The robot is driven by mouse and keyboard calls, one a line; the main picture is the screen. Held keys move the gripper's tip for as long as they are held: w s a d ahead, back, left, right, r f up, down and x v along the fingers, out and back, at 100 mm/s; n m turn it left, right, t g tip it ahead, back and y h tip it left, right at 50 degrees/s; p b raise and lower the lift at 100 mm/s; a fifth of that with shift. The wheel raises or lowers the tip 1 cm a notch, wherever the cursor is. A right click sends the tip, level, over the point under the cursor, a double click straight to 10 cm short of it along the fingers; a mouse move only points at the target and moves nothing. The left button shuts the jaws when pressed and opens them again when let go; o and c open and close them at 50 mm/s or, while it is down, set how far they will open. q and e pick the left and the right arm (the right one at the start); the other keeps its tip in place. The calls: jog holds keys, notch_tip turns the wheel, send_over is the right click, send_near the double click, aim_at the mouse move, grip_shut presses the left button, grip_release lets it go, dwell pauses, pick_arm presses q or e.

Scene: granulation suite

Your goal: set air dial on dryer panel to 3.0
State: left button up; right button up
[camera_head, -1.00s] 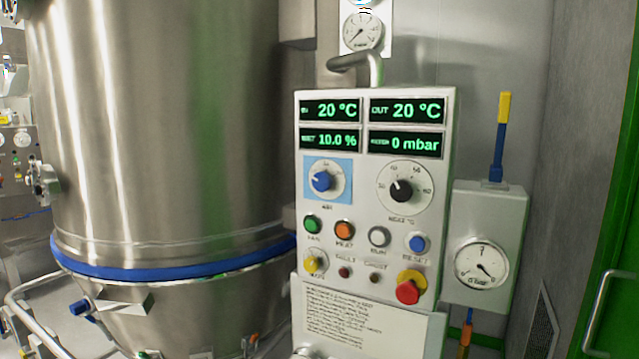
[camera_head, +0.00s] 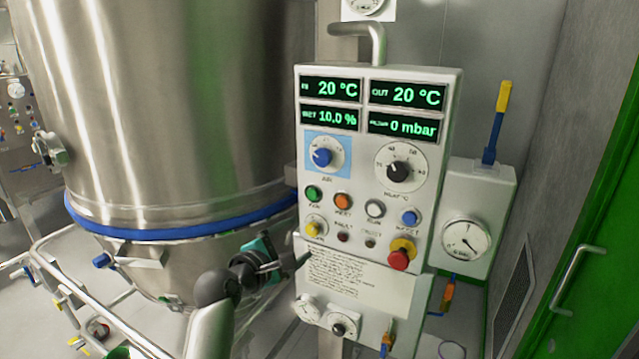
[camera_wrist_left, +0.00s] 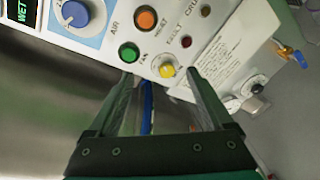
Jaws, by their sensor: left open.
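The air dial (camera_head: 322,157) is a blue knob on a white scale with a light blue backing, at the upper left of the white dryer panel (camera_head: 345,205). Its pointer aims to the upper left; the scale numbers are too small to read. The dial also shows in the left wrist view (camera_wrist_left: 75,14) at the upper left corner. My left gripper (camera_head: 303,260) is below and left of the dial, near the panel's lower left edge. In the left wrist view its fingers (camera_wrist_left: 160,75) are apart and empty, with the yellow knob between them. My right gripper is not seen.
A black heat dial (camera_head: 398,171) is right of the air dial. Green (camera_head: 313,194) and orange (camera_head: 343,201) buttons sit below it, and a red emergency stop (camera_head: 399,259) is lower right. The steel vessel (camera_head: 170,100) stands close on the left.

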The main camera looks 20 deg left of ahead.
aim_at(321, 159)
pick_arm(q)
notch_tip(321, 159, up, 13)
jog(key=s+a+n+t+p, duration=0.1)
jog(key=s+n+t, duration=0.1)
jog(key=n, duration=0.1)
jog(key=w, duration=1)
jog(key=w+d, duration=0.1)
jog(key=w, duration=0.4)
jog(key=shift+w, duration=0.15)
jog(key=shift+c, duration=0.3)
jog(key=shift+f, duration=0.1)
grip_shut()
